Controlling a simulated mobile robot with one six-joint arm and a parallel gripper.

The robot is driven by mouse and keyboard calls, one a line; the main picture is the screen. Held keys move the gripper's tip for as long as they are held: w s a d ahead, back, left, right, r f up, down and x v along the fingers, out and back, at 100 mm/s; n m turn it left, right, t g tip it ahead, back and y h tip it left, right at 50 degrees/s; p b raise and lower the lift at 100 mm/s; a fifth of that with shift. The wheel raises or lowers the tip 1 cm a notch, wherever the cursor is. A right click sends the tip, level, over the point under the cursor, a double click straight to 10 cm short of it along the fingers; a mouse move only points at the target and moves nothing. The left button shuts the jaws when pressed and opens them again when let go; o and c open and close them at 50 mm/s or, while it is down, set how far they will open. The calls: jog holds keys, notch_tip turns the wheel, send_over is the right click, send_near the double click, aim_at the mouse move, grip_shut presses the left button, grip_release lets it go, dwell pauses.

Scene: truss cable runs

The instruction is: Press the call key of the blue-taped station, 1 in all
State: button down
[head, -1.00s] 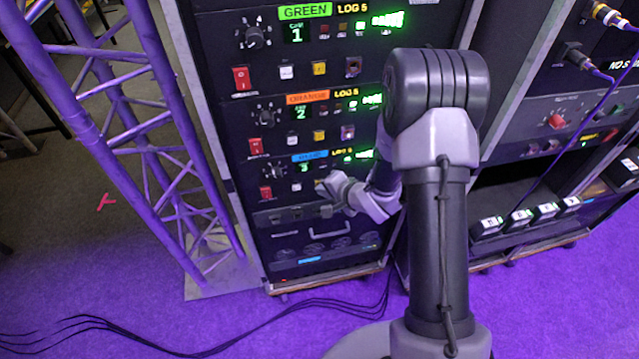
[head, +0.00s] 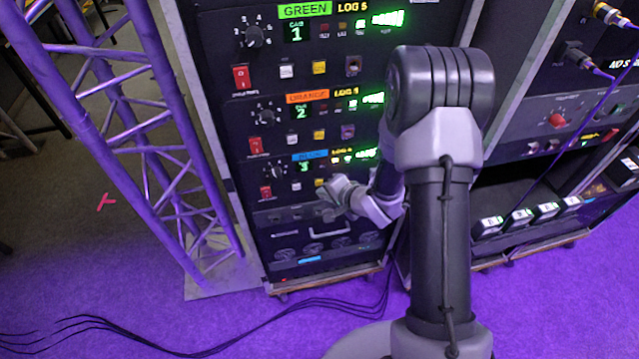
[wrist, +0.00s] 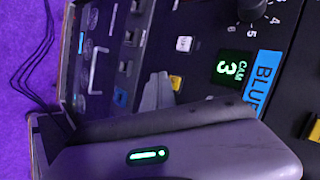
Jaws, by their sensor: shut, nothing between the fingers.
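The blue-taped station is the third panel down in the rack, with a blue label (head: 310,156) and a green "3" display (head: 304,168). Below them are a red switch (head: 266,192), a white key (head: 296,186) and a yellow key (head: 320,183). My gripper (head: 326,206) is shut and empty, just below the yellow key and apart from it. The wrist view shows the blue label (wrist: 265,70), the white key (wrist: 184,43), the yellow key (wrist: 175,82), partly covered, and my gripper's fingertips (wrist: 158,88) beside it. Key lettering is too small to read.
Green-taped (head: 305,10) and orange-taped (head: 307,97) stations with similar keys sit above. A truss tower (head: 130,130) stands left of the rack. Black cables (head: 190,345) lie on the purple floor. Another rack (head: 560,120) stands at the right.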

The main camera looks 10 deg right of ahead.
jog(key=s+b, duration=0.1)
jog(key=s, duration=0.4)
dwell(0.4)
dwell(0.5)
jog(key=s+d+r+n+g+h, duration=0.1)
jog(key=s+d+r+h, duration=0.1)
jog(key=r, duration=0.7)
jog(key=s+d+r+n+h, duration=0.2)
jog(key=s+d+r+h, duration=0.1)
jog(key=r, duration=0.7)
jog(key=s+a+r+n+g+y, duration=0.1)
jog(key=s+a+r, duration=0.3)
jog(key=s, duration=0.5)
jog(key=s+a+r+n+g+y, duration=0.1)
jog(key=s+a+r, duration=0.3)
jog(key=s, duration=0.5)
jog(key=shift+a+r+n+y, duration=0.3)
jog(key=shift+a+n+y, duration=0.3)
jog(key=shift+a+n, duration=0.2)
